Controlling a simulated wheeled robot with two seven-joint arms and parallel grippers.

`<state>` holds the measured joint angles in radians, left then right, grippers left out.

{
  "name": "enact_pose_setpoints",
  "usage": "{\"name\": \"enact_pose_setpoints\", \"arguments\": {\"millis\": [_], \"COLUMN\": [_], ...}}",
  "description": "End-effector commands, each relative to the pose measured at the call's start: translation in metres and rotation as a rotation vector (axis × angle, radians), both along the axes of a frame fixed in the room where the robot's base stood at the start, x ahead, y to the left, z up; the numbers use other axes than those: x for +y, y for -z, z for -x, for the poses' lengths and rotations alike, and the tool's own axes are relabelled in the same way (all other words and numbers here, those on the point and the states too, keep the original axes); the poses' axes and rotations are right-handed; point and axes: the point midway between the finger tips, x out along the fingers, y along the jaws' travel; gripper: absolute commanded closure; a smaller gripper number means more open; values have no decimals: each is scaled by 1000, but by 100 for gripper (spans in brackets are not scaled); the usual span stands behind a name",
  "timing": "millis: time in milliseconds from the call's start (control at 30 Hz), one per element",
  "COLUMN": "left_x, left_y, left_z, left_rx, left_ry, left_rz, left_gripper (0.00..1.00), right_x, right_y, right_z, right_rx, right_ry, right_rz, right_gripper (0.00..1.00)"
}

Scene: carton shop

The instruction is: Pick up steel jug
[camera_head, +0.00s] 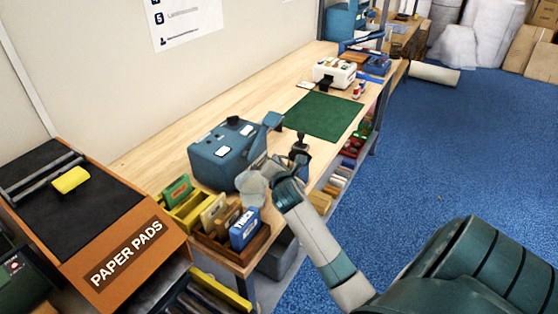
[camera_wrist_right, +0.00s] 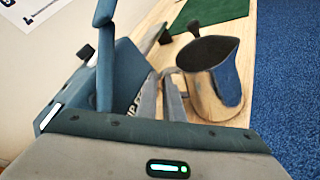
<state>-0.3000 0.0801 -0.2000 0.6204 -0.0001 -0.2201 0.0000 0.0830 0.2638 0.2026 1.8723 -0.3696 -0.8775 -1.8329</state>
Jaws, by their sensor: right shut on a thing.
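The steel jug (camera_wrist_right: 216,88) shows in the right wrist view, right of centre. It is shiny, upright and open at the top, with its handle toward my fingers. My right gripper (camera_wrist_right: 172,98) is shut on the jug's handle. I cannot tell whether the jug's base touches the bench. My left gripper is in neither view.
A blue-grey machine (camera_head: 226,152) stands close by on the wooden bench. A wooden tray with cartons (camera_head: 243,230) is at the near end. A white machine (camera_head: 335,72) stands farther back.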

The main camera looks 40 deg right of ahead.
Motion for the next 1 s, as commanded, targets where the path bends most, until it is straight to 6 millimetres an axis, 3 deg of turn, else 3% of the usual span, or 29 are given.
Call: {"name": "enact_pose_setpoints", "arguments": {"millis": [467,1000], "left_x": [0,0], "left_y": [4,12], "left_z": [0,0], "left_rx": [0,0], "left_ry": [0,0], "left_rz": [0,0], "left_gripper": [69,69], "right_x": [0,0], "right_y": [-24,-79], "right_z": [0,0], "right_rx": [-3,-5], "right_ry": [-1,-1], "right_rz": [2,4], "right_gripper": [100,100]}}
